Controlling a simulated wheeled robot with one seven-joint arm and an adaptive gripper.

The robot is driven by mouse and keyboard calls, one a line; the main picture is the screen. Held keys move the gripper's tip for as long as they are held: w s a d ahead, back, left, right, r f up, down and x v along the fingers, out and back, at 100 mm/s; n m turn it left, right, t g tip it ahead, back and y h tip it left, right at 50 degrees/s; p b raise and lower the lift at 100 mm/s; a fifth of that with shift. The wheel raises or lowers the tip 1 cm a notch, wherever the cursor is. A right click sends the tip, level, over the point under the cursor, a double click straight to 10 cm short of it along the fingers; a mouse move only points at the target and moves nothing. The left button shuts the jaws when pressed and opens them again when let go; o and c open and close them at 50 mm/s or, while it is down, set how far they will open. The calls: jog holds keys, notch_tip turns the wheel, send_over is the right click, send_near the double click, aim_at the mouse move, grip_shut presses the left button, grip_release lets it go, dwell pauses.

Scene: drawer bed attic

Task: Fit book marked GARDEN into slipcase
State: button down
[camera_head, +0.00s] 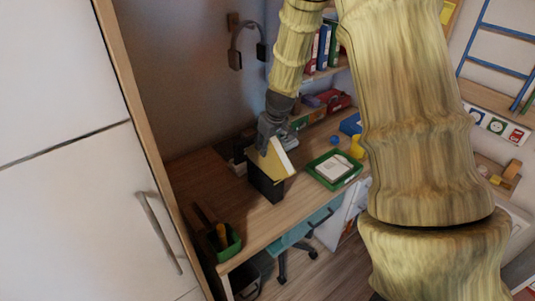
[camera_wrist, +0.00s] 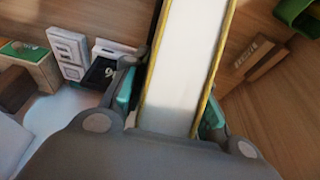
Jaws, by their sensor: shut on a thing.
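A yellow book (camera_head: 270,161) with white pages is held in my gripper (camera_head: 273,132). In the wrist view, the book's white page edge (camera_wrist: 187,65) runs between two thin yellow covers, with a finger on each side. No title is readable on it. A black slipcase (camera_head: 265,186) stands on the desk directly below the book. The book is tilted, and its lower edge overlaps the slipcase's top in the head view. I cannot tell whether the book is inside the opening or just above it. The slipcase is not clearly visible in the wrist view.
The wooden desk (camera_head: 195,176) holds a green tray (camera_head: 346,181) with a white item to the right and a green bin (camera_head: 229,244) at the front left. A yellow cup (camera_head: 357,147) stands behind the tray. A white cabinet (camera_head: 85,200) borders the left.

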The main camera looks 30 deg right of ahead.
jog(key=shift+r+b, duration=1.1)
jog(key=shift+r, duration=3.95)
jog(key=shift+w, duration=0.1)
notch_tip(320, 180, down, 5)
jog(key=shift+f+p, duration=0.1)
jog(key=shift+p, duration=0.45)
jog(key=shift+f, duration=0.5)
notch_tip(320, 180, down, 4)
jog(key=shift+r+p, duration=0.25)
jog(key=shift+p, duration=0.55)
jog(key=c, duration=1.1)
grip_release()
